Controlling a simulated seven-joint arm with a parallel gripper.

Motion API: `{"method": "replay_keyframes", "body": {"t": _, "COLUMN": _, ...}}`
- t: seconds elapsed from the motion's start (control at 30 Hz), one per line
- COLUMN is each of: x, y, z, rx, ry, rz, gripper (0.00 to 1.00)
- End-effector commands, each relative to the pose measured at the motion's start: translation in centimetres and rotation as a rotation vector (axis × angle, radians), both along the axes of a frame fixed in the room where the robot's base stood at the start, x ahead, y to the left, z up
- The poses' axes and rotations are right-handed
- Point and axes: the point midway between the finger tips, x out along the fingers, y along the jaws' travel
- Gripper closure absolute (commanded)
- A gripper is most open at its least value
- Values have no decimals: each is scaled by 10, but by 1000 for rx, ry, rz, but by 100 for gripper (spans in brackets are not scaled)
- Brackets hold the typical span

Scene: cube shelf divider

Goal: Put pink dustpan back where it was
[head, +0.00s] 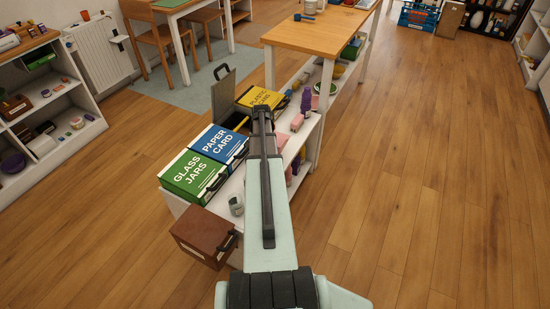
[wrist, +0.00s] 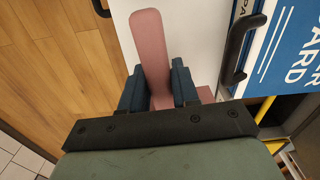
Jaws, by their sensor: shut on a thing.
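A long pink piece with a rounded end, which looks like the handle of the pink dustpan (wrist: 160,40), stands between the fingers in the wrist view. My gripper (wrist: 158,80) is shut on it, one dark blue finger on each side. The rest of the dustpan is hidden behind the gripper's black bar. A smaller pink patch (wrist: 206,95) shows right of the fingers; I cannot tell if it belongs to the dustpan. In the head view my arm reaches over the low white shelf, and its own links hide the fingers. Several pink items (head: 297,121) sit on that shelf right of the arm.
On the white shelf stand a green glass jars bin (head: 193,177), a blue paper card bin (head: 220,144) and a yellow bin (head: 262,98). A raised grey lid (head: 223,96) is behind them. A tin (head: 236,205) and brown box (head: 203,238) are nearer. The right floor is clear.

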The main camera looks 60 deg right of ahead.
Motion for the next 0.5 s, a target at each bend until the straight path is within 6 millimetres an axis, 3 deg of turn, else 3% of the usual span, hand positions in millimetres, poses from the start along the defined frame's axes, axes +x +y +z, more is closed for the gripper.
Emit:
{"method": "replay_keyframes", "body": {"t": 0.27, "x": 2, "y": -2, "z": -6, "rx": 0, "ry": 1, "rz": -80, "gripper": 100}}
{"method": "replay_keyframes", "body": {"t": 0.5, "x": 2, "y": -2, "z": -38, "rx": 1, "ry": 1, "rz": -80, "gripper": 100}}
